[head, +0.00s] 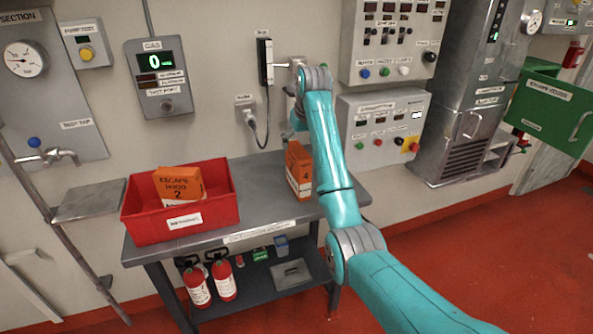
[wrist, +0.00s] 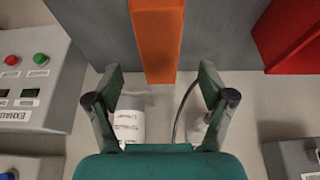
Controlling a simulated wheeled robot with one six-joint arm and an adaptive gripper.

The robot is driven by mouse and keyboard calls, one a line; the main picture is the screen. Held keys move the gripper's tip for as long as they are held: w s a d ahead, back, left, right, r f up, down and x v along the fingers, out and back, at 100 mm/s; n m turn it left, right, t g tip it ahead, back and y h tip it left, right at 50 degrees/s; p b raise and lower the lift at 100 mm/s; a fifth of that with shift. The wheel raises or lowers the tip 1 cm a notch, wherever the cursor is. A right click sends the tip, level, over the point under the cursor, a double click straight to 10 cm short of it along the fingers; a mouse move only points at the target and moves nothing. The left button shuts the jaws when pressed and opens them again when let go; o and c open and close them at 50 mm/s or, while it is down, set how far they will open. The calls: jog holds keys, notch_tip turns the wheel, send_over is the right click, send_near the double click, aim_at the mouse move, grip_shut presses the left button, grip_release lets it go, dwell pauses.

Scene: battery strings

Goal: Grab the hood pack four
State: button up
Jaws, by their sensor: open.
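The orange hood pack four (head: 298,172) stands upright on the grey bench (head: 262,205), just left of my teal arm, with a "4" on its front. In the wrist view the orange pack (wrist: 157,42) shows at the top middle, in line with the gap between my fingers. My gripper (wrist: 159,78) is open, with nothing held between its fingers. In the head view my arm hides most of the gripper.
A red bin (head: 150,228) on the bench's left holds an orange pack marked 2 (head: 180,184). A wall charger and cable (head: 264,62) hang behind the bench. Control panels (head: 382,128) are on the wall to the right. Red extinguishers (head: 197,287) stand on the lower shelf.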

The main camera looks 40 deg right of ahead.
aim_at(298, 149)
jog(key=shift+x, duration=3.25)
jog(key=shift+s+a+f, duration=0.1)
jog(key=shift+s+f, duration=0.05)
jog(key=shift+f, duration=0.2)
grip_shut()
